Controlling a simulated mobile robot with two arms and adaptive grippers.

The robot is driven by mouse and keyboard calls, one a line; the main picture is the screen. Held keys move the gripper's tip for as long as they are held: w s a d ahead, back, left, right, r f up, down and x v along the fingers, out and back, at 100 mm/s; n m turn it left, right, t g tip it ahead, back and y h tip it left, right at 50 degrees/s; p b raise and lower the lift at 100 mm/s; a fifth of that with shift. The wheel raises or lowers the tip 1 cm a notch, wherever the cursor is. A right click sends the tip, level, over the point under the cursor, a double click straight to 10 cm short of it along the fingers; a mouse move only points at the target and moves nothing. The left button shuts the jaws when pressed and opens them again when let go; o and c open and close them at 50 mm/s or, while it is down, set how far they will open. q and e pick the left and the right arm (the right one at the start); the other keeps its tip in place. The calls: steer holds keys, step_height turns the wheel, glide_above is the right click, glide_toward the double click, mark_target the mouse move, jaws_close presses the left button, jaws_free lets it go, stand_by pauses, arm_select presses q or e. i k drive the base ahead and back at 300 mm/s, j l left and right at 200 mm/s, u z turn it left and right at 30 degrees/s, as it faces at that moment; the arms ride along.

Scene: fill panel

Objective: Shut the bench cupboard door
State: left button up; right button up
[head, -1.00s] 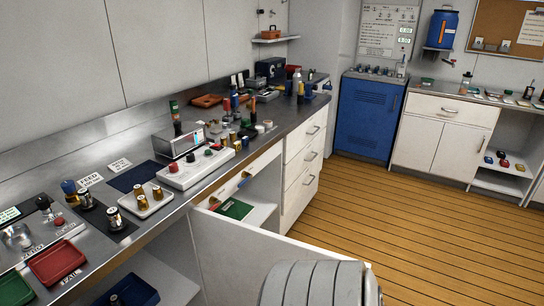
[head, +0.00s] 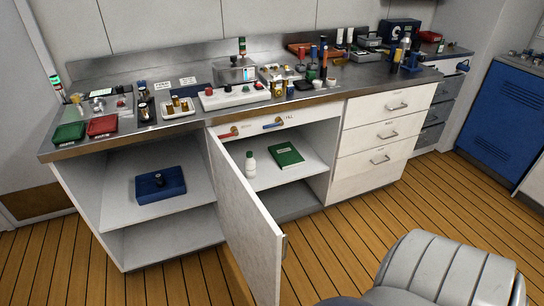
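The bench cupboard door (head: 246,222) is a white panel standing wide open, swung out from the bench front towards me. It is hinged at its far edge, to the left of the opening. A small handle (head: 284,246) shows at its near, right edge. Inside the open cupboard (head: 310,157) a shelf holds a white bottle (head: 250,165) and a green book (head: 286,155). Neither of my grippers is in view. A grey ribbed part of my own body fills the bottom right.
White drawers (head: 385,130) are right of the cupboard. Open shelves on the left hold a blue box (head: 160,186). The steel bench top (head: 330,95) carries many small items. A blue cabinet (head: 505,120) stands at the right. The wooden floor (head: 345,235) before the cupboard is clear.

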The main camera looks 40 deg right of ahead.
mark_target(254, 239)
steer(key=l+u, duration=0.1)
steer(key=l, duration=1.1)
steer(key=l+u, duration=0.15)
steer(key=l, duration=1.05)
steer(key=k, duration=0.05)
